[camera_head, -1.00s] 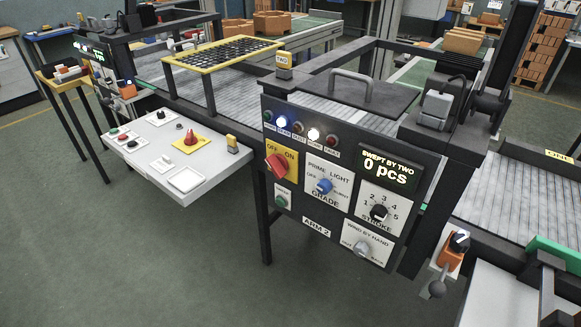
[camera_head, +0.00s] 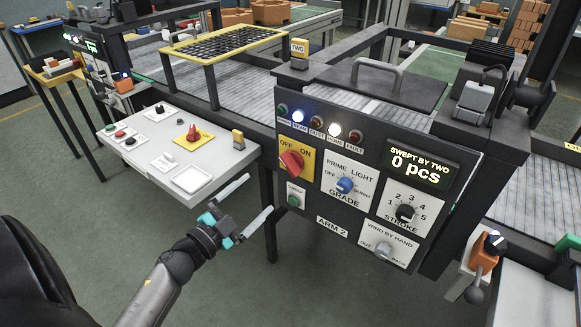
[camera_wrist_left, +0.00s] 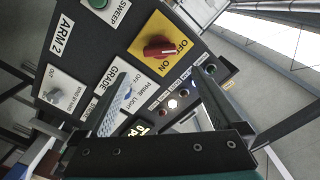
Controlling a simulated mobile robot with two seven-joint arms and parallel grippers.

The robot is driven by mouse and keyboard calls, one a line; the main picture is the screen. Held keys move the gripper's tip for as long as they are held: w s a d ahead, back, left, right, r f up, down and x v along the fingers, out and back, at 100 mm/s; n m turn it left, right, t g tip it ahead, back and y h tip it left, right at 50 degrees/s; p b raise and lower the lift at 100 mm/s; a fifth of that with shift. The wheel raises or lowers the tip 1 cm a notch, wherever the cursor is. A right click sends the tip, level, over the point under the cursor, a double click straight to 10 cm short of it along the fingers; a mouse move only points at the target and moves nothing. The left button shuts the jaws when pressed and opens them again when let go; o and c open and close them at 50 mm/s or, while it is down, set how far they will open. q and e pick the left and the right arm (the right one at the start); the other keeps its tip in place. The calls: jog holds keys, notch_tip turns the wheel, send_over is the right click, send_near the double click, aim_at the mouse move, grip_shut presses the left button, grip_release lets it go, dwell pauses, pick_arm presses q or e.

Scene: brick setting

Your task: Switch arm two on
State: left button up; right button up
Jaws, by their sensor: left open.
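The arm 2 panel (camera_head: 333,222) stands upright at the centre right in the head view. Its red rotary OFF/ON switch (camera_head: 291,162) sits on a yellow plate at the panel's left; the handle is tilted, its setting unclear. In the left wrist view the red switch (camera_wrist_left: 160,49) is ahead, beyond the fingertips. My left gripper (camera_head: 259,202) is open and empty, in front of and to the left of the panel, below the switch, apart from it. Its two fingers also show in the left wrist view (camera_wrist_left: 165,95). My right gripper is not in view.
Near the switch are a green SWEEP button (camera_head: 294,200), a blue GRADE knob (camera_head: 345,185), a black STROKE knob (camera_head: 405,212) and a grey WIND BY HAND knob (camera_head: 382,251). A white control desk (camera_head: 215,160) stands left. An orange lever unit (camera_head: 482,258) is at right.

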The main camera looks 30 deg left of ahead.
aim_at(286, 168)
pick_arm(q)
jog(key=w, duration=0.4)
jog(key=w+b, duration=0.1)
jog(key=w, duration=0.3)
jog(key=w+d, duration=0.1)
jog(key=w, duration=0.4)
jog(key=shift+w, duration=0.1)
jog(key=shift+c, duration=0.2)
jog(key=c, duration=1.1)
